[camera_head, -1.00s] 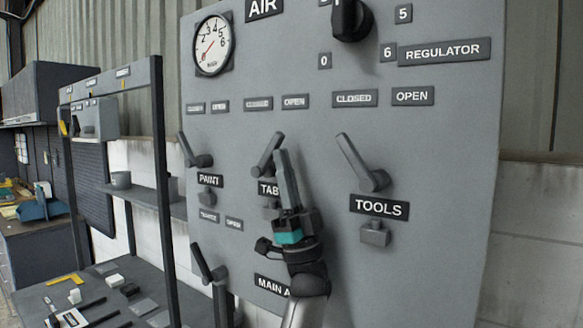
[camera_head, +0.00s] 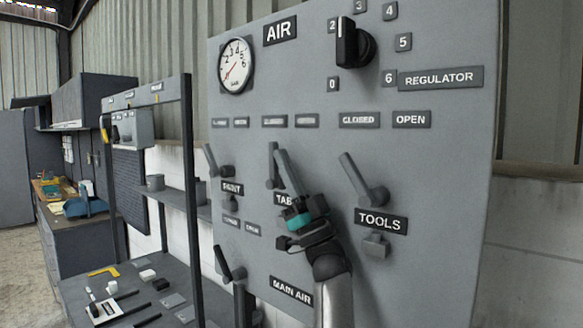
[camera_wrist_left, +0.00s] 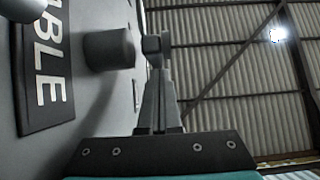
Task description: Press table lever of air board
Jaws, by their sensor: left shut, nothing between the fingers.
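The grey air board (camera_head: 330,95) fills the right of the head view. Its table lever (camera_head: 271,168) points up, partly hidden behind my left gripper, above the partly covered "TABLE" label (camera_head: 284,199). My left gripper (camera_head: 281,156) is shut and empty, its thin fingers pointing up right beside the lever; I cannot tell whether they touch. In the left wrist view, the shut fingers (camera_wrist_left: 157,100) reach up to a grey lever part (camera_wrist_left: 153,43) close to their tips. The label (camera_wrist_left: 45,70) is at left. My right gripper is not in view.
The paint lever (camera_head: 216,160) is left of the table lever and the tools lever (camera_head: 362,180) right. The main air lever (camera_head: 227,266) is lower left. A regulator knob (camera_head: 353,43) and gauge (camera_head: 235,65) sit above. A dark workbench frame (camera_head: 190,150) stands at left.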

